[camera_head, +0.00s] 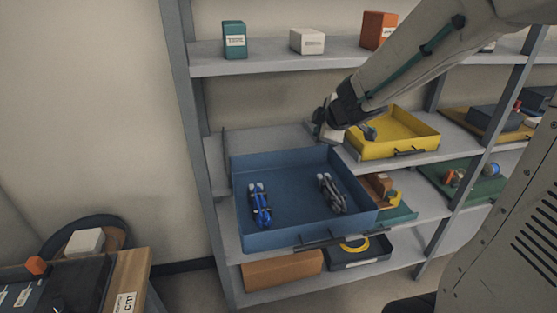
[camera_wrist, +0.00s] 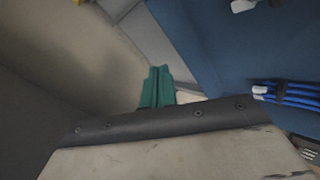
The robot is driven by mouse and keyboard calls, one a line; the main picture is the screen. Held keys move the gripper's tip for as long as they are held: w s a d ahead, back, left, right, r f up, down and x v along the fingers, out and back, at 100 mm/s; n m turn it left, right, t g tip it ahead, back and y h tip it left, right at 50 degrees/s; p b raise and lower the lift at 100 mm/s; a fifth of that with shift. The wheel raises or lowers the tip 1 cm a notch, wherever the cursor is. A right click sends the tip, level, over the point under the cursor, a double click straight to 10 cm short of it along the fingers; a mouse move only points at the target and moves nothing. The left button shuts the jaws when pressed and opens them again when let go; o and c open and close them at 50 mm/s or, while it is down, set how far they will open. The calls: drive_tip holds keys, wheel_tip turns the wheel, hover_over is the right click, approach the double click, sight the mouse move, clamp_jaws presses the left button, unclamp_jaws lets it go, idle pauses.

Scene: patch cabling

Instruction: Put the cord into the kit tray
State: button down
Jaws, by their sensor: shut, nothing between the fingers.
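A blue tray (camera_head: 285,165) sits pulled out on the middle shelf. Inside it lie a blue cord bundle (camera_head: 260,204) at the left and a grey-black cord bundle (camera_head: 331,194) at the right, apart from each other. The blue cord also shows at the right of the wrist view (camera_wrist: 290,95). A yellow tray (camera_head: 398,150) stands behind to the right with a dark item in it. I cannot tell which tray is the kit tray. My gripper's green fingers (camera_wrist: 157,88) are shut and empty. In the head view my wrist hangs above the blue tray's back right corner.
The upper shelf (camera_head: 270,63) carries teal, white and orange boxes. Below the blue tray are a brown box (camera_head: 283,270) and a dark tray (camera_head: 358,253) with a yellow coil. Shelf posts stand left and right. A bench (camera_head: 130,280) is at the lower left.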

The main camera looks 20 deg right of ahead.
drive_tip(key=s+a+f+n+g+y, duration=0.3)
drive_tip(key=s+a+y, duration=0.1)
drive_tip(key=a, duration=0.3)
hover_over(279, 175)
drive_tip(key=s, duration=0.3)
wheel_tip(279, 175, down, 7)
drive_tip(key=shift+s+a+f, duration=0.15)
drive_tip(key=shift+f, duration=0.05)
drive_tip(key=w, duration=0.3)
drive_tip(key=shift+w+f, duration=0.1)
drive_tip(key=shift+w, duration=0.1)
drive_tip(key=shift+w+d, duration=0.25)
drive_tip(key=shift+w, duration=0.2)
